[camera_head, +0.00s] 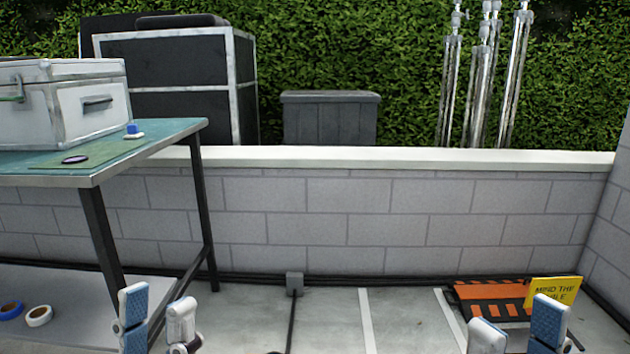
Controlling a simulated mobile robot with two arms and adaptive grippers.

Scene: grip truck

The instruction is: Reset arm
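My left gripper (158,316) shows at the bottom left of the head view, its two blue-and-white fingers apart with nothing between them. It is in front of the table's near leg and low in the picture. My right gripper (520,325) shows at the bottom right, its fingers also apart and empty. Both grippers point upward in the picture, and the arms behind them are out of view below the lower edge.
Tape rolls (38,316) lie below. A yellow sign (553,291) and orange-black barrier (490,298) stand by the block wall (390,225). The middle floor is clear.

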